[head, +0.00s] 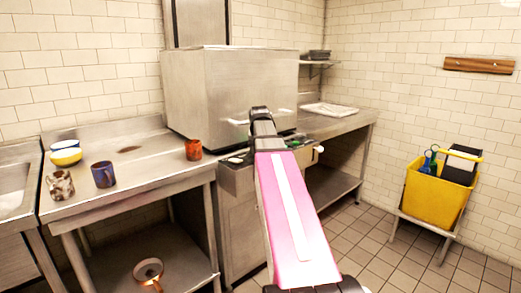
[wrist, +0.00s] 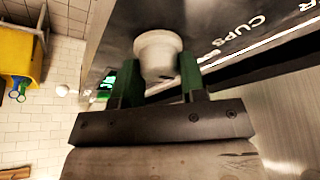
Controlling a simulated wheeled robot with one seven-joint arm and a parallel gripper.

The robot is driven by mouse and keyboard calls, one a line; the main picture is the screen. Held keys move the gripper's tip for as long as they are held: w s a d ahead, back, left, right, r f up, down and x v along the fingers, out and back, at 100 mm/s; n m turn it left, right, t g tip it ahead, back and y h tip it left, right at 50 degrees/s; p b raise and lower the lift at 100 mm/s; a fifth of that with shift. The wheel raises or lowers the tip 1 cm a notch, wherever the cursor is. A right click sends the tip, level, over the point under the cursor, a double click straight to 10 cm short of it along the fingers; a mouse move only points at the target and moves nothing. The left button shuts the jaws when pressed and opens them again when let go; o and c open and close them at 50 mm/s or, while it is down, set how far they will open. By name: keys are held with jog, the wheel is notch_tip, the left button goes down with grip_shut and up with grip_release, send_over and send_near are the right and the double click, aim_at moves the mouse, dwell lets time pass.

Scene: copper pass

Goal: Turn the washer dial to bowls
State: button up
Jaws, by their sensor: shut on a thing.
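The washer dial (wrist: 158,52) is a round cream knob on the dark front panel (wrist: 215,20) in the wrist view. My gripper (wrist: 159,78) has its two green fingers on either side of the dial and is shut on it. The white word CUPS (wrist: 238,36) is on the panel to the right of the dial. I see no bowls label, and no pointer mark on the dial. In the head view the steel washer (head: 230,95) stands against the back wall, and my arm hides the dial.
A yellow bucket (head: 435,195) stands at right. The tiled floor between is clear.

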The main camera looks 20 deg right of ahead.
dwell(0.3)
jog(key=o, duration=0.9)
jog(key=shift+r, duration=0.1)
jog(key=v, duration=1)
jog(key=shift+r, duration=0.3)
jog(key=shift+s, duration=0.15)
